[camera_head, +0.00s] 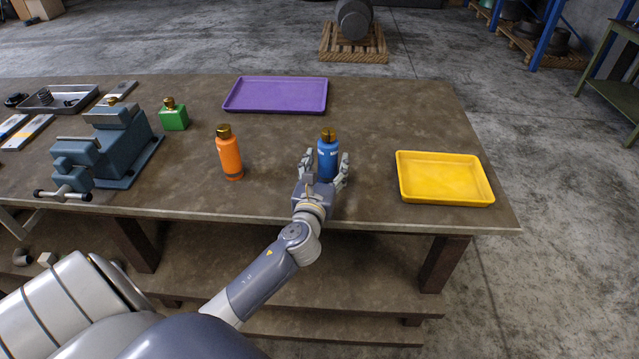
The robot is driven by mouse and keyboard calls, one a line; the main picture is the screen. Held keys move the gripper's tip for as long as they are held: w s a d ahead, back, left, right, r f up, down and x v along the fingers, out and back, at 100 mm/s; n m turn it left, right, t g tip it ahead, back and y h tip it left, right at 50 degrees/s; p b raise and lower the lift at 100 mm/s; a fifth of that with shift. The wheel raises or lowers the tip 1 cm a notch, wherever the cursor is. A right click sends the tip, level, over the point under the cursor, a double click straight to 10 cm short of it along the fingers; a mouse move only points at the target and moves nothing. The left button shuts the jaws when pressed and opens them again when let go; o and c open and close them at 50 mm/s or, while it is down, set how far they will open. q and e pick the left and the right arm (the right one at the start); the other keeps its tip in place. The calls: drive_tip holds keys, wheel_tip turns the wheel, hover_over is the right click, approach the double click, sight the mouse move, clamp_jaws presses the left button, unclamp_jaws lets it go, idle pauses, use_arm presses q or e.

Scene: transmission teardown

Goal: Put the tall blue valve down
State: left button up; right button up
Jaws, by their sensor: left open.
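The tall blue valve (327,156) has a brass top and stands upright on the brown table (375,120), between the orange bottle-shaped part and the yellow tray. My left gripper (325,165) is open, with one finger on each side of the valve's lower body. The wrist hides part of the valve's base. I cannot tell whether either finger touches the valve. My right gripper does not show.
An orange part (229,155) stands left of the valve. A purple tray (276,80) lies behind and a yellow tray (400,178) at right. A green part (173,120) and a blue-grey vise (117,150) are at left. Table between the trays is clear.

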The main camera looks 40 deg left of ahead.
use_arm(q)
drive_tip(key=b+v, duration=0.1)
drive_tip(key=v, duration=0.7)
drive_tip(key=shift+s+d, duration=0.1)
drive_tip(key=shift+s, duration=0.3)
